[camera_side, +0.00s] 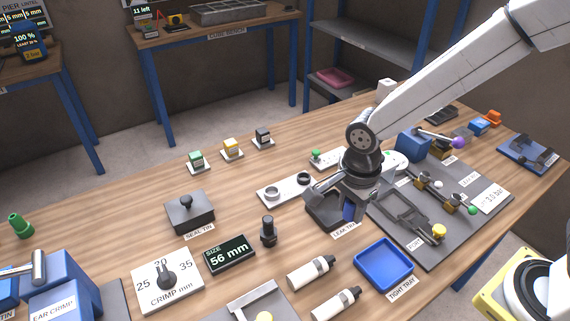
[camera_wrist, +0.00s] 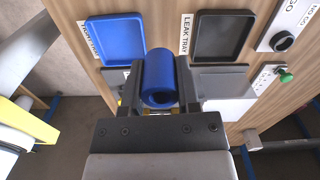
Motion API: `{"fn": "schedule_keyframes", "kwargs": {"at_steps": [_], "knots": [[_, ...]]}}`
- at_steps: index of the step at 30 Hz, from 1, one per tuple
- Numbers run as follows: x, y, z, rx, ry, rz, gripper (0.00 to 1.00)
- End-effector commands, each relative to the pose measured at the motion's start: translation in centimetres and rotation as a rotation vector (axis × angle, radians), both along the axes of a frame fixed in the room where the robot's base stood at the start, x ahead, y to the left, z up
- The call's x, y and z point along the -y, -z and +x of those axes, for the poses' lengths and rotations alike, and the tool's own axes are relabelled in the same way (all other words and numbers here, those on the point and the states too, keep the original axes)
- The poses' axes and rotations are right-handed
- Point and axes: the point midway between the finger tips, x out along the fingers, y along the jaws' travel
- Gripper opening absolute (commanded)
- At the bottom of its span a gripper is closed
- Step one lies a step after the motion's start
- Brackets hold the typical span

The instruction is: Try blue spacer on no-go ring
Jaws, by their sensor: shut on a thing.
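My gripper (camera_side: 349,208) is shut on the blue spacer (camera_wrist: 158,72), a short blue tube. In the wrist view the spacer sits between both fingers with its open end facing the camera. In the side view only a bit of the blue spacer (camera_side: 349,213) shows below the fingers, above the leak tray area. The no-go ring (camera_wrist: 283,41) is a dark ring on a white plate at the upper right of the wrist view, beside its NO GO label. In the side view the no-go ring (camera_side: 304,178) is left of my gripper, apart from the spacer.
The dark leak tray (camera_wrist: 224,38) and blue tight tray (camera_wrist: 115,40) lie past the spacer. The other ring (camera_side: 280,193) shares the white plate. A green-knobbed device (camera_side: 316,155) stands behind it.

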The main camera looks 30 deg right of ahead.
Motion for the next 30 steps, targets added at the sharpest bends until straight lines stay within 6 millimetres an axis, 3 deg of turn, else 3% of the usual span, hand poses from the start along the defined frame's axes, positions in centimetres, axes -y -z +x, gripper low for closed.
{"fn": "schedule_keyframes", "kwargs": {"at_steps": [14, 30], "knots": [[0.7, 0.7, 10.2, 0.000, 0.036, 0.000, 0.00], [3.9, 2.6, 20.2, -0.001, 0.075, 0.000, 0.00]]}}
